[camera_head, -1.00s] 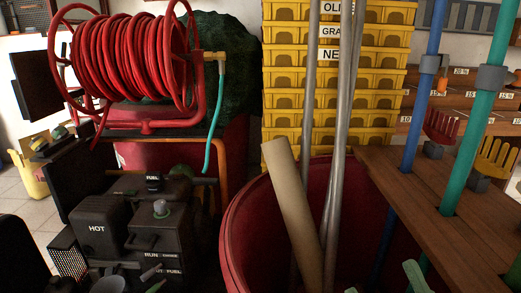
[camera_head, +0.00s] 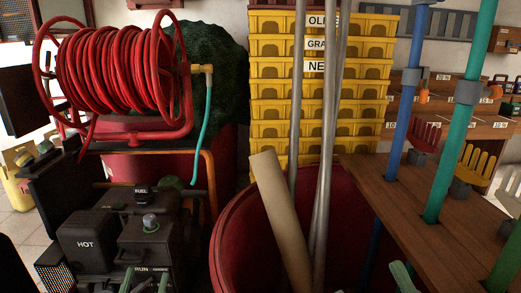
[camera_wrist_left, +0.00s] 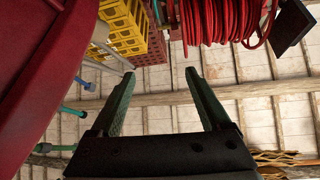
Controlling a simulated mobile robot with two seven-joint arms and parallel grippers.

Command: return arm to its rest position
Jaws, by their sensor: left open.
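My left gripper (camera_head: 145,280) shows at the bottom edge of the head view, in front of a dark machine (camera_head: 140,232) marked HOT and FUEL. Its two green fingers point up and stand apart. In the left wrist view the same gripper (camera_wrist_left: 160,73) is open, with nothing between its fingers. The wrist view looks steeply upward past the fingers to a pale planked ceiling with beams. Most of my left arm is hidden below the head view.
A red hose reel (camera_head: 120,75) stands behind the machine. A red barrel (camera_head: 235,230) holds a cardboard tube (camera_head: 280,215) and metal poles. Yellow crates (camera_head: 275,72) are stacked behind. A wooden rack (camera_head: 400,205) with blue and green poles is on the right.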

